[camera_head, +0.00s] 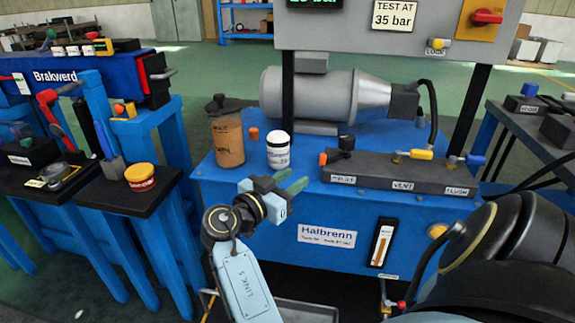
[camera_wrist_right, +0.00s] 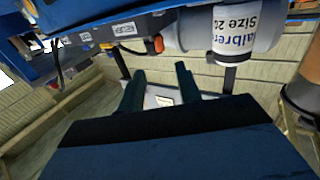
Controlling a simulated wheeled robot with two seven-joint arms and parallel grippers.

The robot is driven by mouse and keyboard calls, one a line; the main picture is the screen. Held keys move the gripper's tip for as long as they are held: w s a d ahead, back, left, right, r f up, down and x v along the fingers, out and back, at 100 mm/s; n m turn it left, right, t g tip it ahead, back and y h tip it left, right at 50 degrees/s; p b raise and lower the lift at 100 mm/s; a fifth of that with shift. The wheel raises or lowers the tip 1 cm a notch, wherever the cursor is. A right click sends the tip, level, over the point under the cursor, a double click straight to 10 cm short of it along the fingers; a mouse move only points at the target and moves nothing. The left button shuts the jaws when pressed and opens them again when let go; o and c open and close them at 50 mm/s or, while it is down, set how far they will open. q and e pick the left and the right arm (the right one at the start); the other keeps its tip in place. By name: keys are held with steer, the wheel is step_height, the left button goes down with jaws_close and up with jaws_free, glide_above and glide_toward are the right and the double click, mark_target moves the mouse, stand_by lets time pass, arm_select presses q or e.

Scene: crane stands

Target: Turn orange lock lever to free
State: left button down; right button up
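An orange lever handle (camera_head: 323,159) sits at the left end of the dark valve block (camera_head: 400,174), above a small label. What looks like the same orange handle shows in the right wrist view (camera_wrist_right: 159,44). My left gripper is not in view.
A white bottle (camera_head: 278,150) and a brown jar (camera_head: 227,140) stand on the blue bench behind my right gripper. A yellow lever (camera_head: 421,154) and a blue lever (camera_head: 475,160) are on the valve block. A grey panel (camera_head: 350,25) overhangs the bench.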

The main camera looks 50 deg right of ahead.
steer(key=shift+a, duration=0.55)
